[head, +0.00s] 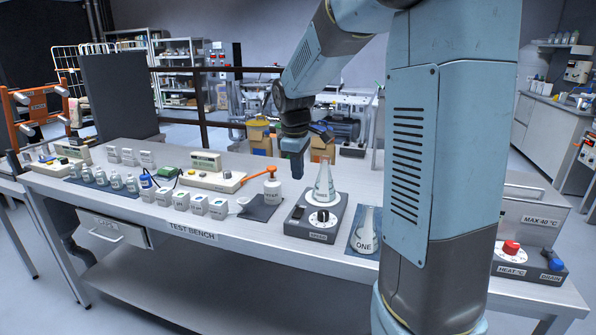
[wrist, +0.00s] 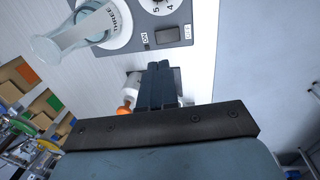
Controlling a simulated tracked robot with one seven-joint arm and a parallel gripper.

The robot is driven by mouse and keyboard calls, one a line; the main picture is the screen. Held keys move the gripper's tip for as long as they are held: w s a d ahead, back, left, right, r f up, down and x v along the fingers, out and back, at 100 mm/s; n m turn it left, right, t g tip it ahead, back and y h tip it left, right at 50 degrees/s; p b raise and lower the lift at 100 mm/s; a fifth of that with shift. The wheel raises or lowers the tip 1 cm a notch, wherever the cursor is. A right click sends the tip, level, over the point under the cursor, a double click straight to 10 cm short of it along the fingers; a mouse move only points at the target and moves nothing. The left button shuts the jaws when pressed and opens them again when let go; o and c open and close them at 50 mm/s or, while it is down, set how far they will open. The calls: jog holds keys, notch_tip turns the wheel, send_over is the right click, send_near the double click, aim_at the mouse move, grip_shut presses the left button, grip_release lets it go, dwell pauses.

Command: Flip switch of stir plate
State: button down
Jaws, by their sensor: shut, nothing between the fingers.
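The stir plate (head: 304,228) is a grey box on the bench with a white round top, a dial (head: 322,217) and a dark rocker switch (head: 298,212) at its left front. A conical flask (head: 324,184) stands on it. In the wrist view the switch (wrist: 167,36) shows near the top, with an ON label beside it, and the flask (wrist: 85,28) reads THREE. My gripper (head: 296,173) points down above and behind the stir plate's left part, apart from it. In the wrist view its fingers (wrist: 159,72) are shut together and empty, below the switch in the picture.
A flask marked ONE (head: 365,236) stands on a dark mat right of the stir plate. A white bottle with an orange nozzle (head: 272,188) stands to the left on another mat. Several small labelled containers (head: 198,204) line the bench farther left. A heater unit (head: 520,262) is at the right.

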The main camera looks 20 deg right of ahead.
aim_at(299, 209)
jog(key=f, duration=0.7)
jog(key=w+d+f, duration=0.1)
jog(key=f, duration=0.3)
jog(key=shift+w, duration=0.1)
